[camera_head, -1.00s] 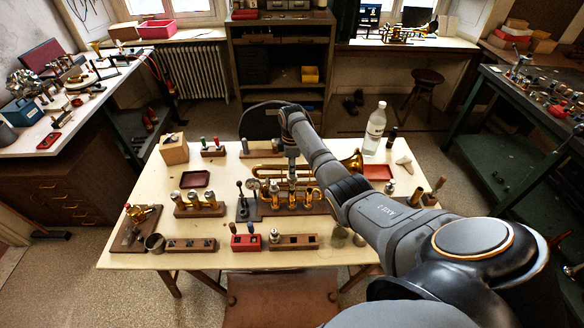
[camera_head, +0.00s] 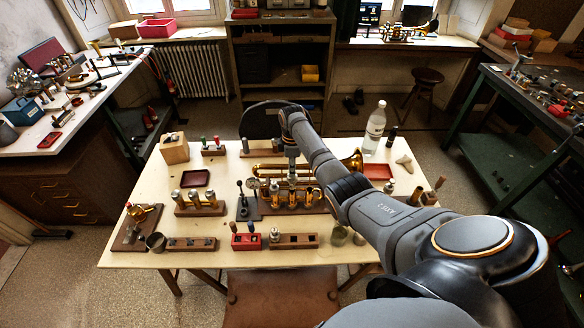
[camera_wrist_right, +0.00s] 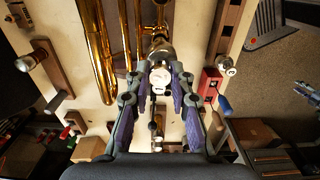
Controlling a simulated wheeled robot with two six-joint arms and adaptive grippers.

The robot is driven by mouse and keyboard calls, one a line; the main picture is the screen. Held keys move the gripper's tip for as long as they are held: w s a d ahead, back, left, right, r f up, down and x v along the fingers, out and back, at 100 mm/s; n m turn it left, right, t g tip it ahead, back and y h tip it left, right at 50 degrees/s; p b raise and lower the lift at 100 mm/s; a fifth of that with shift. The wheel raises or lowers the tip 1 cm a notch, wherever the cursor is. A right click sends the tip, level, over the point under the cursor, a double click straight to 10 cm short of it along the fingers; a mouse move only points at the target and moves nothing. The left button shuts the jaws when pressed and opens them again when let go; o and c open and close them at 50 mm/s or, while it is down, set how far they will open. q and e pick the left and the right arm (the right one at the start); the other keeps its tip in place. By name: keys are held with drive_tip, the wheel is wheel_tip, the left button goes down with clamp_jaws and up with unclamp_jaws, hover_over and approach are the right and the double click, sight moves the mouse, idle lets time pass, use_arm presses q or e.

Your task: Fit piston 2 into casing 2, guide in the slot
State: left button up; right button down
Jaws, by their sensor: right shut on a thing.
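The brass horn (camera_head: 318,207) lies on a wooden holder in the middle of the table, with its upright valve casings in a row. My right gripper (camera_head: 292,178) is over the middle of this row. In the right wrist view, the right gripper (camera_wrist_right: 161,80) is shut on a piston with a pale round top (camera_wrist_right: 160,77). A brass casing (camera_wrist_right: 159,48) shows right beyond the piston, roughly in line with it. The fingers and the viewing angle hide how far the piston is in, and I cannot make out the guide or slot. My left gripper is not in view.
A wooden block with brass-and-silver parts (camera_head: 200,210) stands left of the horn. A red block (camera_head: 246,242) and a wooden block with holes (camera_head: 293,241) are in front. A clear bottle (camera_head: 375,130) stands at the back right.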

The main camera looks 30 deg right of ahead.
sight(292, 179)
drive_tip(key=shift+r+p, duration=0.1)
drive_tip(key=shift+p, duration=0.2)
drive_tip(key=shift+f, duration=0.25)
drive_tip(key=shift+f+b, duration=2.5)
drive_tip(key=shift+f, duration=0.75)
drive_tip(key=c, duration=1.1)
unclamp_jaws()
drive_tip(key=shift+r, duration=0.1)
wheel_tip(292, 179, up, 12)
